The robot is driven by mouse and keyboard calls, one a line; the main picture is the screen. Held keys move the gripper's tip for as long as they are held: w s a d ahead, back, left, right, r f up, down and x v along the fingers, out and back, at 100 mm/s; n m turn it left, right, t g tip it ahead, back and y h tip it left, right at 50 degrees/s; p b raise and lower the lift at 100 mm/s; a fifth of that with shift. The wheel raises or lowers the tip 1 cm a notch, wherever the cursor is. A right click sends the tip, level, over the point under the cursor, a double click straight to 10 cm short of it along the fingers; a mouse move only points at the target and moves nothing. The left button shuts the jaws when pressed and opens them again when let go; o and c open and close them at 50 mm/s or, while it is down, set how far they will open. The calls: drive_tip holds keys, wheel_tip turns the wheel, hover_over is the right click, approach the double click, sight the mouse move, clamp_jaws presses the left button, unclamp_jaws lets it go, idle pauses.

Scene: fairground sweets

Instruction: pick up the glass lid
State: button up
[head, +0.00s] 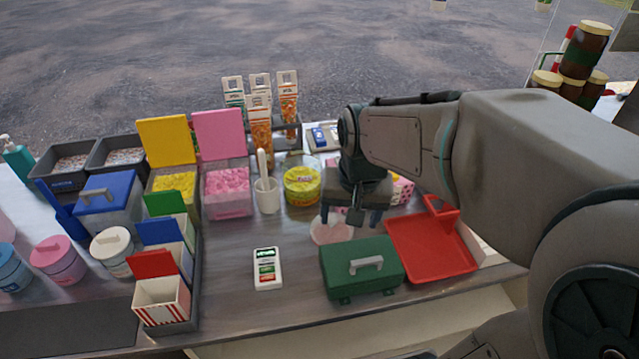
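A round, pale pinkish, see-through disc (328,231), which looks like the glass lid, lies on the counter behind the green box. My gripper (352,213) hangs above and just behind it, pointing down. Its fingers look spread apart, with nothing seen between them. The gripper and arm hide part of the counter around the lid, and I cannot tell the exact height of the fingertips above it.
The green box with a grey handle (361,270) stands close in front of the lid, and a red tray (432,250) is to the right. A yellow-green tub (301,186) and a white cup (267,196) stand behind left.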

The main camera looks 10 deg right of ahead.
drive_tip(key=w+f+m+g+p, duration=0.25)
drive_tip(key=w+m, duration=0.35)
drive_tip(key=w, duration=0.6)
drive_tip(key=p, duration=0.2)
approach(332, 219)
drive_tip(key=shift+t, duration=0.35)
drive_tip(key=f, duration=0.2)
drive_tip(key=s+f, duration=0.1)
drive_tip(key=f, duration=0.2)
drive_tip(key=shift+s+f, duration=0.15)
drive_tip(key=shift+w+f+p, duration=0.15)
drive_tip(key=shift+f+p, duration=0.05)
drive_tip(key=shift+f, duration=0.7)
drive_tip(key=shift+w+f+p, duration=0.2)
drive_tip(key=shift+f, duration=0.7)
drive_tip(key=shift+w+f+p, duration=0.15)
drive_tip(key=shift+f+p, duration=0.05)
drive_tip(key=shift+f, duration=0.7)
drive_tip(key=shift+s, duration=0.15)
drive_tip(key=c, duration=1.2)
drive_tip(key=shift+c, duration=0.2)
